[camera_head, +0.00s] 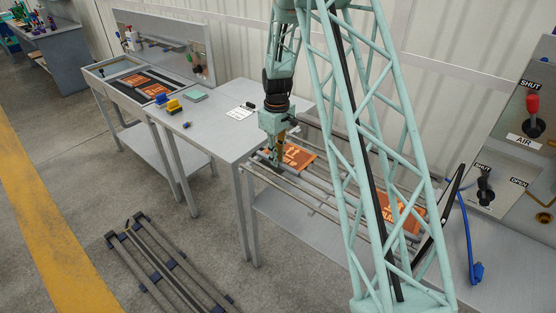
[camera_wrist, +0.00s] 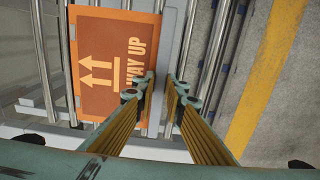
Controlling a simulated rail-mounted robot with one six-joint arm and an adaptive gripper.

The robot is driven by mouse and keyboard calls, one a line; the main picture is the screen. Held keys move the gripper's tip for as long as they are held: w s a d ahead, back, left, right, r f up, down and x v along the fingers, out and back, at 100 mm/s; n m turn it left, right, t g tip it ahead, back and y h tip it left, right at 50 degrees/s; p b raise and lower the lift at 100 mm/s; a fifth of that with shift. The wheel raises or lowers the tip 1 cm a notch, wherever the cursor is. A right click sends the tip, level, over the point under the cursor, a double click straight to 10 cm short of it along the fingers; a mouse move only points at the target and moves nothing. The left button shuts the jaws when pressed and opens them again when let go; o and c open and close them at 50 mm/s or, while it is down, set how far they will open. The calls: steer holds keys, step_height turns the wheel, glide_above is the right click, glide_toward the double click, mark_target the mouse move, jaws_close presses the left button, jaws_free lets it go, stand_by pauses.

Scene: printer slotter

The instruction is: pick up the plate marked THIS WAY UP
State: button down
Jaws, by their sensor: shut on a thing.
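The orange plate (camera_head: 299,157) with white up-arrows lies over the rails of the rack in the head view. In the wrist view the plate (camera_wrist: 115,30) shows two arrows and the words WAY UP; the rest of the lettering is hidden by a finger. A grey strip (camera_wrist: 168,40) runs along its right edge. My gripper (camera_wrist: 160,93) is shut on this strip, one finger on each side. In the head view my gripper (camera_head: 276,157) is at the plate's left edge. I cannot tell whether the plate is clear of the rails.
Another orange plate (camera_head: 404,214) lies farther right on the rack, partly behind my arm's lattice. A bench (camera_head: 230,135) on the left holds a white label card (camera_head: 240,113) and blue and yellow blocks (camera_head: 173,105). A lever panel (camera_head: 490,185) stands at the right.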

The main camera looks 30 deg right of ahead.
steer(key=shift+r, duration=1.45)
steer(key=shift+s+r, duration=0.15)
steer(key=shift+r, duration=0.05)
steer(key=s, duration=0.5)
steer(key=s+d+r, duration=0.1)
steer(key=s, duration=0.9)
steer(key=shift+s+d+r, duration=0.2)
steer(key=shift+s+d, duration=0.1)
steer(key=shift+d, duration=0.1)
